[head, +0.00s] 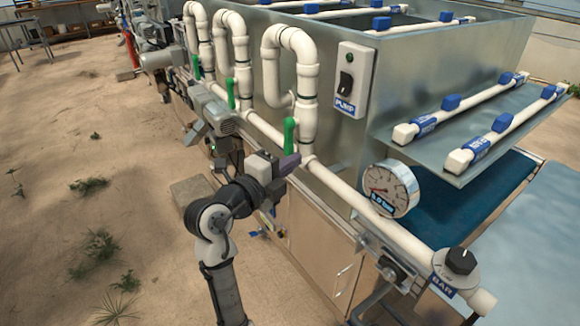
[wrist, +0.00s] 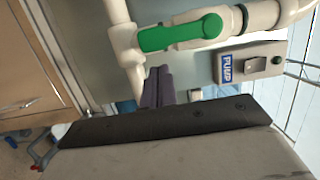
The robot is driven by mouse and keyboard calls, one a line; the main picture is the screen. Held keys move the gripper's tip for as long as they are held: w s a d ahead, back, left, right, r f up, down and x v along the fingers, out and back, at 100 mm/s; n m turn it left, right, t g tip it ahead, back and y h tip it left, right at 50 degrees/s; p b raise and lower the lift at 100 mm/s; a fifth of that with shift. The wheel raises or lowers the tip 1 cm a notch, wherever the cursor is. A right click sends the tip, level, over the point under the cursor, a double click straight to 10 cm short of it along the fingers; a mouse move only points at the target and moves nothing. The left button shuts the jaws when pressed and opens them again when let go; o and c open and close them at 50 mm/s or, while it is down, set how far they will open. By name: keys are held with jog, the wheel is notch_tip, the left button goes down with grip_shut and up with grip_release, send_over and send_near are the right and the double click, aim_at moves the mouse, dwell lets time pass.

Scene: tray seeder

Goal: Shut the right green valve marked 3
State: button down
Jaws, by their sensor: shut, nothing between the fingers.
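The right green valve handle (head: 289,135) stands upright in the head view, in line with the white vertical pipe (head: 309,100) behind it. No number on it is legible. In the wrist view the green handle (wrist: 180,33) lies across the top of the picture, along its pipe. My gripper (head: 292,161) is just below the handle in the head view, close to the horizontal white pipe. In the wrist view its purple fingers (wrist: 160,72) are together and empty, pointing toward the handle's lower edge. A small gap shows there; contact cannot be told from the head view.
Two more green handles, the middle one (head: 230,93) and the left one (head: 196,67), stand farther left on similar pipes. A pump switch box (head: 354,80) is mounted on the metal tank. A pressure gauge (head: 390,188) and a black knob (head: 461,261) sit along the pipe to the right.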

jog(key=shift+w+a, duration=0.3)
jog(key=shift+w, duration=0.15)
jog(key=shift+f+b, duration=0.1)
jog(key=shift+b, duration=0.2)
jog(key=shift+w+a+f+m+b, duration=0.15)
jog(key=shift+m+b, duration=0.15)
jog(key=shift+b, duration=0.45)
